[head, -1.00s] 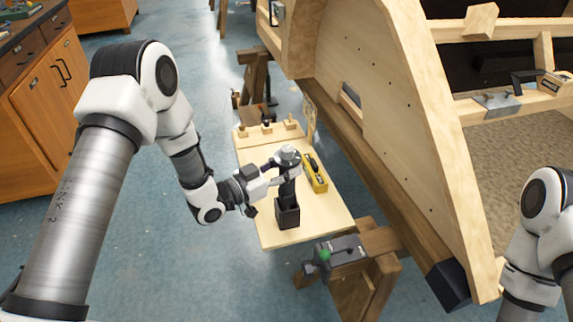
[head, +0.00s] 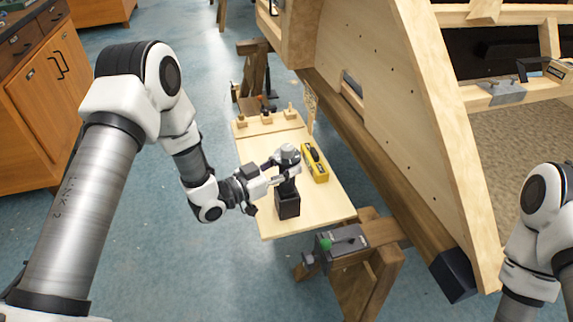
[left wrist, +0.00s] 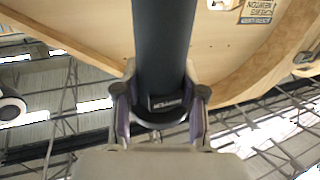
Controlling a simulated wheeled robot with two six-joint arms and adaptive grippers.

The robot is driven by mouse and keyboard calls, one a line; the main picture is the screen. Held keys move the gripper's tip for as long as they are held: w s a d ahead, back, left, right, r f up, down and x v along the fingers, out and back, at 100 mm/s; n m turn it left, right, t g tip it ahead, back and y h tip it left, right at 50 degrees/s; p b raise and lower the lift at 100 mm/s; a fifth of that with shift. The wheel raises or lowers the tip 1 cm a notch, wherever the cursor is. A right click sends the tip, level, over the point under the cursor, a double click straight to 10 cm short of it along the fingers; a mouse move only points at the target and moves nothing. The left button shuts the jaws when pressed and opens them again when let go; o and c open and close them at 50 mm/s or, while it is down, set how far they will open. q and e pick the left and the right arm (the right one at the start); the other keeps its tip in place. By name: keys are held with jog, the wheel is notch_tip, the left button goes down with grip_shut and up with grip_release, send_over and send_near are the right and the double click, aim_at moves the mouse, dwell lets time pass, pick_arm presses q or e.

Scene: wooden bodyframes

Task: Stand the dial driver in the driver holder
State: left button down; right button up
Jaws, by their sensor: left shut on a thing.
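The dial driver (head: 288,156), dark with a grey round top, is upright above the work board. Its lower end is at the mouth of the black box-shaped driver holder (head: 288,207) and appears to be inside it; the depth is hidden. My left gripper (head: 281,180) is shut around the driver's body from the left side. In the left wrist view the driver's dark shaft (left wrist: 163,45) stands between the two fingers of my left gripper (left wrist: 160,108). The holder cannot be made out there. My right gripper is out of the frame; only part of that arm shows.
The holder stands near the front edge of a pale wooden board (head: 325,205). A yellow level-like tool (head: 315,165) lies just right of the driver. A grey clamp with a green knob (head: 338,243) sits in front. The large wooden frame (head: 400,130) rises on the right.

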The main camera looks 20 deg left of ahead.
pick_arm(q)
jog(key=shift+f+b, duration=0.4)
jog(key=shift+f, duration=0.05)
jog(key=c, duration=0.6)
grip_release()
jog(key=shift+f, duration=0.1)
